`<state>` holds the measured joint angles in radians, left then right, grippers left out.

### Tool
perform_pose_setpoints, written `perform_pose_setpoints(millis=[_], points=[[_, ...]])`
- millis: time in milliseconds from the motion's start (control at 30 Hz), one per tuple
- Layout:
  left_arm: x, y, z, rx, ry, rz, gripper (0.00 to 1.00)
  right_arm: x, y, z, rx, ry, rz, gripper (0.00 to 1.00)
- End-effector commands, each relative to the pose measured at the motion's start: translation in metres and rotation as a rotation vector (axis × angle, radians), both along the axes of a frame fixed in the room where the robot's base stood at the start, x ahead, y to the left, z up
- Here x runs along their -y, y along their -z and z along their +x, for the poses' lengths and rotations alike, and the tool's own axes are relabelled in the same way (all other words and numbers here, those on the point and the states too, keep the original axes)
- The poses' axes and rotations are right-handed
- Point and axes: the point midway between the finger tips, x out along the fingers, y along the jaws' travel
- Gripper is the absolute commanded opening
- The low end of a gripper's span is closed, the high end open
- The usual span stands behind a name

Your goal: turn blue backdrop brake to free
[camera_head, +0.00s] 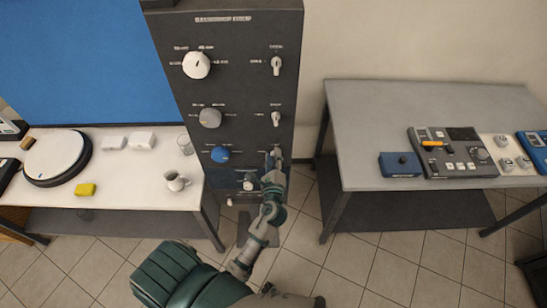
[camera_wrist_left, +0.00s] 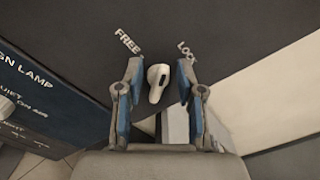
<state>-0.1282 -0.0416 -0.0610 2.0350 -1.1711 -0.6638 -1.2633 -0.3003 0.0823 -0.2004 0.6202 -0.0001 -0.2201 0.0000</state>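The dark control panel (camera_head: 240,85) stands upright in the middle of the head view. The blue knob (camera_head: 220,154) is on it, with my left gripper (camera_head: 275,162) at the panel face to its right. In the left wrist view a small white lever (camera_wrist_left: 157,80) sits between the labels FREE, at left, and LOCK, at right. My left gripper (camera_wrist_left: 160,82) is open, one finger on each side of the lever, with gaps visible. In the head view the gripper hides this lever. My right gripper is not in view.
A white knob (camera_head: 197,65), a grey knob (camera_head: 210,117) and white levers (camera_head: 276,66) sit higher on the panel. A sign-lamp plate (camera_wrist_left: 40,100) lies close at left in the wrist view. Tables stand on both sides: white (camera_head: 125,172), grey (camera_head: 370,110).

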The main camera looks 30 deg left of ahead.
Motion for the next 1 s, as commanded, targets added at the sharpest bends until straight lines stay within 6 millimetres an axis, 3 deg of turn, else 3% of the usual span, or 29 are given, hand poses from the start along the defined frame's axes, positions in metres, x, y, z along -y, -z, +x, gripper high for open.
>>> perform_pose_setpoints(millis=[233,700,1000], points=[[0.009,0.003,-0.013,-0.005,0.001,-0.002,0.38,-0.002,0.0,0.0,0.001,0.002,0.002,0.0],[0.057,0.003,-0.091,-0.003,0.001,-0.001,0.38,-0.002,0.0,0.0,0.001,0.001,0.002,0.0],[0.063,0.002,-0.101,-0.002,0.0,0.0,0.38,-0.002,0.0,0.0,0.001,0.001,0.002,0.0]])
